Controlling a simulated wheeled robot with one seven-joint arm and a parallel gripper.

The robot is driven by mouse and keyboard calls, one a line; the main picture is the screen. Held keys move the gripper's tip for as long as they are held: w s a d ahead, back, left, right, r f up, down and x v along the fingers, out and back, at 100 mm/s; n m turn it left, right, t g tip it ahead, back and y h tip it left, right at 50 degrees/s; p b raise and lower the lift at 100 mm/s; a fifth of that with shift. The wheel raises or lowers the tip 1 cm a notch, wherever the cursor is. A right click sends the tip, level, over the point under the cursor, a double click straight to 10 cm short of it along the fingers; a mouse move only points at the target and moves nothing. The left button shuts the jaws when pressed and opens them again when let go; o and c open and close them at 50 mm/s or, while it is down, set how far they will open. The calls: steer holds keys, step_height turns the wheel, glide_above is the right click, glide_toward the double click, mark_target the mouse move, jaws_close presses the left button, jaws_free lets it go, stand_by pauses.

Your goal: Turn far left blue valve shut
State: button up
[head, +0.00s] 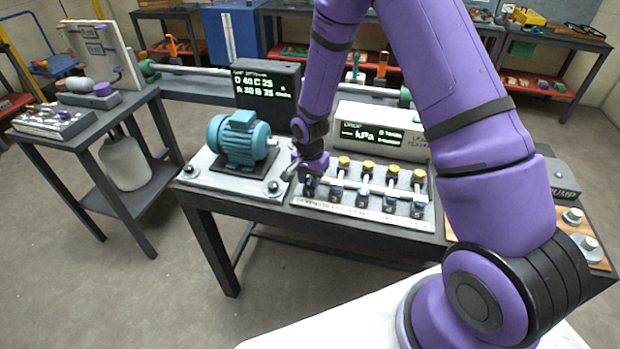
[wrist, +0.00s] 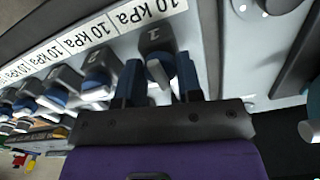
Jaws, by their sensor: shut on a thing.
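A row of blue valves runs along the front of a grey panel (head: 325,203) on the dark table in the head view. The far left blue valve (head: 308,188) is partly hidden by my gripper (head: 305,172). In the wrist view, my gripper (wrist: 160,85) has one finger on each side of that valve (wrist: 158,68), whose block carries a number 1. The jaws are shut on its handle. The neighbouring blue valve (wrist: 97,84) stands apart, outside the fingers. The exact handle angle is hard to read between the fingers.
Several yellow-topped knobs (head: 368,167) stand behind the blue valves. A white kPa display (head: 380,131) is behind them. A teal motor (head: 238,138) sits close on the left. Labels reading 10 kPa (wrist: 82,40) line the panel edge.

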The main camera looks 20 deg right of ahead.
steer(key=n, duration=0.8)
steer(key=shift+n, duration=0.3)
steer(key=n, duration=0.4)
steer(key=shift+n, duration=2.5)
steer(key=o, duration=0.9)
